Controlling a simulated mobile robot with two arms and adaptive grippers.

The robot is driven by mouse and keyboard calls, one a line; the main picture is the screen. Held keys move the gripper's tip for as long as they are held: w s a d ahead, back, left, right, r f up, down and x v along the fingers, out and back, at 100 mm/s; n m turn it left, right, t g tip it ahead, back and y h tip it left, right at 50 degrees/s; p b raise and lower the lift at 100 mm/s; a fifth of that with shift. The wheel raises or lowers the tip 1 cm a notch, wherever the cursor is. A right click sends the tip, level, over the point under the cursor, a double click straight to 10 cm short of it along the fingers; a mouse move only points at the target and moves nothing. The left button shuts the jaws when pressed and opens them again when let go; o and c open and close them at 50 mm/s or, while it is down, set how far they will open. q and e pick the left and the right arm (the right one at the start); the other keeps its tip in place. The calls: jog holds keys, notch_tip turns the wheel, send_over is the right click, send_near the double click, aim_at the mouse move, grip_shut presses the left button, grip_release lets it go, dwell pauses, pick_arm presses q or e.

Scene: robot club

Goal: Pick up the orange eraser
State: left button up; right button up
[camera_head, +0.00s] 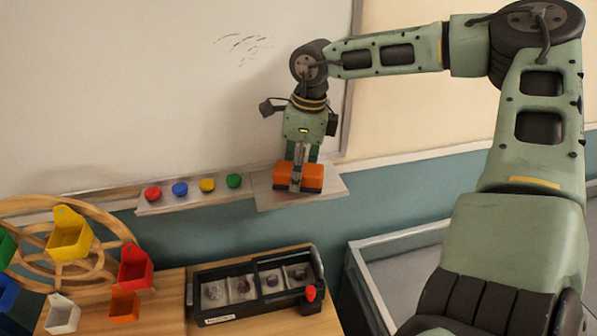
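The orange eraser (313,177) is at the grey ledge panel (265,200) below the whiteboard. My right gripper (297,176) points down at it from above. One finger crosses the middle of the eraser's front face; the other finger is hidden, probably behind the eraser. I cannot tell whether the fingers press on it or stand slightly apart, nor whether its underside touches the ledge. My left gripper is not in view.
Red, blue, yellow and green round magnets (193,188) lie on the ledge left of the eraser. Below are a wooden wheel with coloured bins (70,235) and a black case (255,285) on a wooden table. A grey-framed tray (400,240) stands at right. The whiteboard (150,90) rises behind.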

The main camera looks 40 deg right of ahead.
jog(key=shift+a, duration=0.1)
jog(key=shift+c, duration=0.2)
jog(key=c, duration=1.3)
jog(key=shift+r, duration=0.15)
jog(key=shift+r+b, duration=0.4)
notch_tip(320, 180, up, 3)
jog(key=shift+b, duration=0.8)
jog(key=s+d+r+b, duration=0.1)
jog(key=s+r, duration=0.1)
jog(key=s, duration=0.1)
jog(key=s+r+b, duration=0.1)
jog(key=s+r, duration=0.1)
jog(key=s, duration=0.2)
jog(key=s+d+r+b, duration=0.1)
jog(key=s+r, duration=0.2)
jog(key=s, duration=0.1)
jog(key=shift+s+d+b, duration=0.25)
jog(key=shift+d+b, duration=0.05)
